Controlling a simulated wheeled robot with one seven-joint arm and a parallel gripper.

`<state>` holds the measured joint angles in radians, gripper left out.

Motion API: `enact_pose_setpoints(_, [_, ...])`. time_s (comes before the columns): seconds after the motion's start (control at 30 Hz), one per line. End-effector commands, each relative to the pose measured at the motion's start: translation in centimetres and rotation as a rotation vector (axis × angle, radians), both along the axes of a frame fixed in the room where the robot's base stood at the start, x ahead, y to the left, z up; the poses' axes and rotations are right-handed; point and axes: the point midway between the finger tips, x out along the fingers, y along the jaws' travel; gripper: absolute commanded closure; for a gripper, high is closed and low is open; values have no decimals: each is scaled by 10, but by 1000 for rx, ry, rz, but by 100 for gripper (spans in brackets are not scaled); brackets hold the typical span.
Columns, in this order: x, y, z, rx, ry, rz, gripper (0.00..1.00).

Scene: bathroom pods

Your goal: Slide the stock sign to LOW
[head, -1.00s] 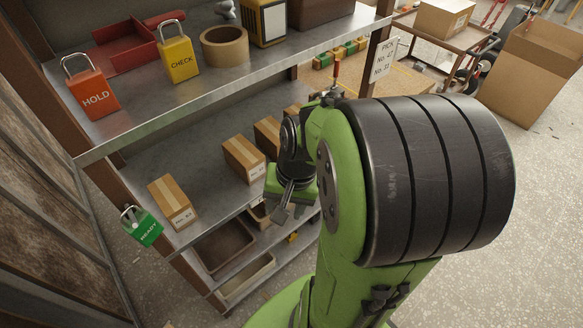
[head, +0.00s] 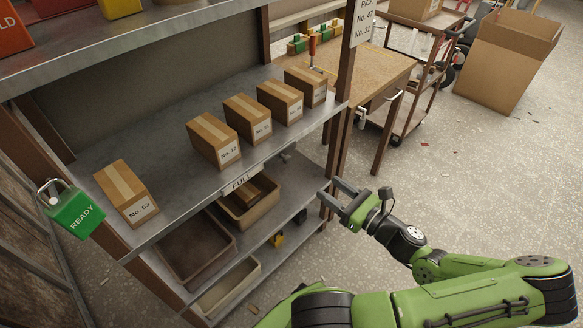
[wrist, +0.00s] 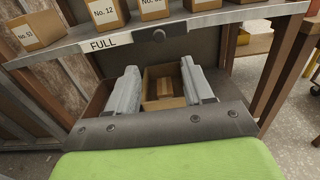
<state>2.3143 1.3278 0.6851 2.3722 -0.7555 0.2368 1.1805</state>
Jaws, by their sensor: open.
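The stock sign (head: 240,181) is on the front edge of the middle shelf and reads FULL. In the wrist view, the sign (wrist: 104,43) shows FULL at its left, with a dark plate and round knob (wrist: 161,32) to the right of the word. No LOW lettering is visible. My gripper (head: 335,195) is open and empty in front of the shelf, to the right of the sign and apart from it. In the wrist view, its fingers (wrist: 160,69) are spread, with the knob above and beyond them.
Labelled cardboard boxes (head: 213,138) stand on the middle shelf. Bins (head: 248,210) sit on the shelf below. A green READY padlock (head: 72,208) hangs at the left post. A workbench (head: 380,75) stands to the right.

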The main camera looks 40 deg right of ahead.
Motion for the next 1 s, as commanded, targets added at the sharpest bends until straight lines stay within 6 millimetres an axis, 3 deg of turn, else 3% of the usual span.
enact_pose_setpoints(0.5, [125, 6, -2, -3, 1, 9, 48])
enact_pose_setpoints(0.7, [145, 6, 0, -2, 3, 7, 48])
enact_pose_setpoints(0.93, [146, 6, 0, -1, 4, 6, 48])
enact_pose_setpoints(1.0, [146, 6, 0, -1, 4, 6, 58])
